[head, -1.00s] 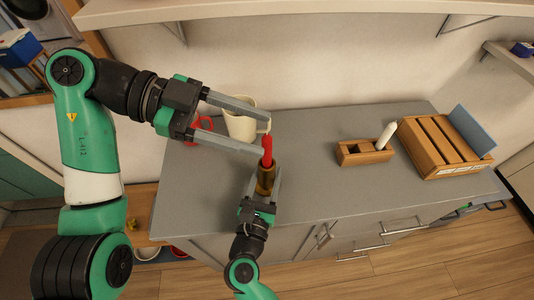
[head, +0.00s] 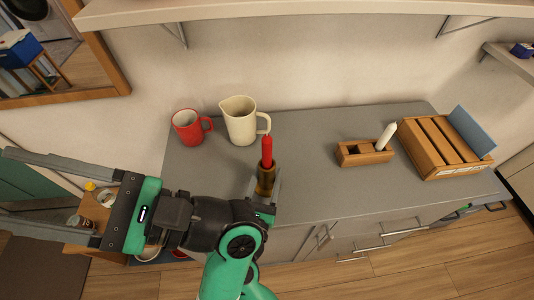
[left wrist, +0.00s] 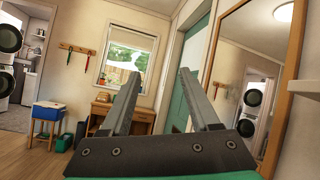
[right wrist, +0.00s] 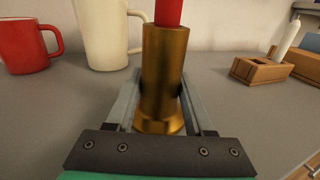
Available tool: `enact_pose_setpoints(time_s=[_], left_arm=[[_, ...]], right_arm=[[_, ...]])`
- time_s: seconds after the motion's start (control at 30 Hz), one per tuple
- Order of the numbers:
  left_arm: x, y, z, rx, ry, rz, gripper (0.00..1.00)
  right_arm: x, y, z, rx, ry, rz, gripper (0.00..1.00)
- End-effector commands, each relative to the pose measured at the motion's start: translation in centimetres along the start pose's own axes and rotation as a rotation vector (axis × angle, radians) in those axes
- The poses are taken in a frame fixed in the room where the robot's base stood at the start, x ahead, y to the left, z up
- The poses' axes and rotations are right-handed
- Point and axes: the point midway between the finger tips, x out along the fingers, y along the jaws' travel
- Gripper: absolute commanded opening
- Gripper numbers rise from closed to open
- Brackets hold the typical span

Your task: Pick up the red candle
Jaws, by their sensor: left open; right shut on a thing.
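The red candle (head: 267,150) stands upright in a brass holder (head: 266,178) at the front left of the grey counter. In the right wrist view, the candle's lower end (right wrist: 168,12) rises from the holder (right wrist: 164,70). My right gripper (head: 265,186) is shut on the brass holder, with a finger on each side. I cannot tell whether the holder's base touches the counter. My left gripper (head: 6,192) is open and empty, off the counter's left side and pointing left, away from the candle. Its arm partly covers my right gripper.
A red mug (head: 187,128) and a cream pitcher (head: 238,122) stand behind the candle. A wooden box (head: 365,154) with a white candle (head: 387,136) and a slatted crate (head: 440,148) stand to the right. The counter (head: 315,175) is clear between.

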Motion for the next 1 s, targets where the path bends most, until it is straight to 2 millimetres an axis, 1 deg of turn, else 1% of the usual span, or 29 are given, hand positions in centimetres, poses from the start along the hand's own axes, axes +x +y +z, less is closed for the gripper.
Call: enact_pose_setpoints(time_s=[0.03, 0.07, 0.1, 0.17, 0.2, 0.27, 0.3, 0.33, 0.37, 0.4, 0.5, 0.6, 0.7, 0.77, 0.87, 0.97, 1.0], left_arm=[[-1.0, -1.1, -1.8, 0.006, 0.089, -0.107, 0.62], [-1.8, -2.0, -3.0, 0.009, 0.147, -0.179, 0.62], [-3.0, -3.2, -4.3, 0.012, 0.216, -0.277, 0.62], [-5.4, -4.8, -6.0, 0.011, 0.313, -0.43, 0.62], [-7.3, -5.8, -6.9, 0.007, 0.372, -0.536, 0.62], [-10.5, -7.2, -7.8, -0.005, 0.449, -0.699, 0.62], [-12.8, -7.8, -8.1, -0.016, 0.494, -0.808, 0.62], [-14.6, -8.2, -8.2, -0.028, 0.524, -0.889, 0.62], [-16.3, -8.5, -8.1, -0.042, 0.551, -0.966, 0.62], [-18.5, -8.7, -7.8, -0.061, 0.58, -1.065, 0.62], [-23.2, -8.6, -6.7, -0.112, 0.633, -1.272, 0.62], [-26.3, -8.0, -5.5, -0.156, 0.66, -1.411, 0.62], [-27.8, -7.6, -4.8, -0.181, 0.672, -1.48, 0.62], [-28.2, -7.5, -4.6, -0.188, 0.675, -1.498, 0.62], [-28.3, -7.7, -4.6, -0.188, 0.675, -1.5, 0.62], [-28.3, -8.8, -5.0, -0.186, 0.677, -1.497, 0.62], [-28.3, -9.5, -5.2, -0.186, 0.677, -1.496, 0.62]], right_arm=[[0.0, 0.0, 0.0, 0.0, 0.0, 0.0, 0.0], [0.0, 0.0, 0.0, 0.0, 0.0, 0.0, 0.0], [0.0, 0.0, 0.0, 0.0, 0.0, 0.0, 0.0], [0.0, 0.0, 0.0, 0.0, 0.0, 0.0, 0.0], [0.0, 0.0, 0.0, 0.0, 0.001, 0.0, 0.0], [0.0, 0.0, 0.0, 0.0, 0.001, 0.0, 0.0], [0.0, 0.0, 0.0, 0.0, 0.001, 0.0, 0.0], [0.0, 0.0, 0.0, 0.0, 0.001, 0.0, 0.0], [0.0, 0.0, 0.0, 0.0, 0.001, 0.0, 0.0], [0.0, 0.0, 0.0, 0.0, 0.001, 0.0, 0.0], [0.0, 0.0, 0.0, 0.0, 0.001, 0.0, 0.0], [0.0, 0.0, 0.0, 0.0, 0.001, 0.0, 0.0], [0.0, 0.0, 0.0, 0.0, 0.001, 0.0, 0.0], [0.0, 0.0, 0.0, 0.0, 0.001, 0.0, 0.0], [0.0, 0.0, 0.0, 0.0, 0.001, 0.0, 0.0], [0.0, 0.0, 0.0, 0.0, 0.001, 0.0, 0.0], [0.0, 0.0, -0.1, 0.0, 0.001, 0.0, 0.0]])
